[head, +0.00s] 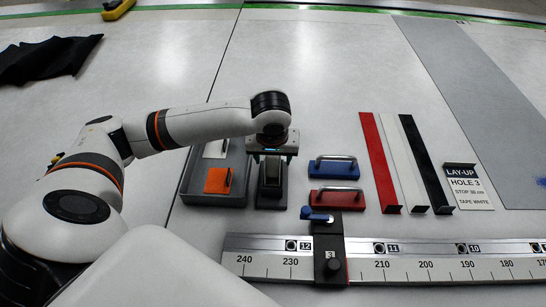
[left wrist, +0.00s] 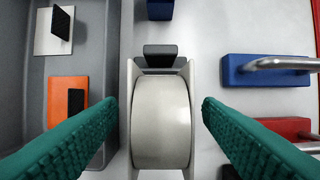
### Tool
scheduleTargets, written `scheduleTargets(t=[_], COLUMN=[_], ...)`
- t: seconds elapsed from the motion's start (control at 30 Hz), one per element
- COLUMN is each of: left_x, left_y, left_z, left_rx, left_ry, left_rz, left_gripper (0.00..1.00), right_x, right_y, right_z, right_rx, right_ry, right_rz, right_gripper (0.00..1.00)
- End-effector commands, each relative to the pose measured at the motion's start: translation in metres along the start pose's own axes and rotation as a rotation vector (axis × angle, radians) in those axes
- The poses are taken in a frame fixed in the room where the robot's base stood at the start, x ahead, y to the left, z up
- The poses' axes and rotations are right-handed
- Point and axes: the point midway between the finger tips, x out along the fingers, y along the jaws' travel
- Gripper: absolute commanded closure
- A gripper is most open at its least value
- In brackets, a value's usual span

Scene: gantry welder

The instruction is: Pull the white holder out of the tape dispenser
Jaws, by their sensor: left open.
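The tape dispenser (head: 271,201) is a dark, narrow block standing on the table beside the grey tray. Its white holder (left wrist: 192,80) shows in the left wrist view as two pale side walls around a wide cream roll (left wrist: 160,122). A dark tab (left wrist: 160,52) stands at the holder's far end. My left gripper (head: 271,160) is over the dispenser, pointing down. In the left wrist view its two green fingers (left wrist: 160,102) are open, one on each side of the holder, with gaps. In the head view the gripper hides the dispenser's far part.
The grey tray (head: 188,190) with orange and white handled blocks is close on the left. Blue (head: 333,168) and red (head: 336,197) handled blocks are close on the right. A ruler rail (head: 400,268) with a black stop (head: 329,245) runs in front. Red, white and black strips lie farther right.

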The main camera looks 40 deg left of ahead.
Motion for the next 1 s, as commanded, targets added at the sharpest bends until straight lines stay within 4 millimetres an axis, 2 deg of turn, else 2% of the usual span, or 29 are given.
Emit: scheduleTargets(t=[0.2, 0.5, 0.83, 1.0], left_x=[0.017, 0.018, 0.018, 0.017], left_y=[0.000, 0.000, 0.000, 0.000], left_z=[0.000, 0.000, 0.000, 0.001], left_rx=[0.001, 0.001, 0.001, 0.000], left_ry=[0.000, 0.000, 0.000, -0.001], left_rz=[0.000, -0.001, 0.000, -0.001], left_gripper=[0.40, 0.40, 0.93, 0.93], right_x=[-0.002, -0.002, -0.002, -0.004], right_y=[0.005, 0.008, 0.006, 0.004], right_z=[0.003, 0.001, -0.002, -0.002], right_rx=[0.003, 0.005, 0.003, 0.002], right_ry=[-0.004, -0.001, 0.003, 0.004], right_rz=[0.006, 0.009, 0.008, 0.005], right_gripper=[0.64, 0.64, 0.64, 0.64])
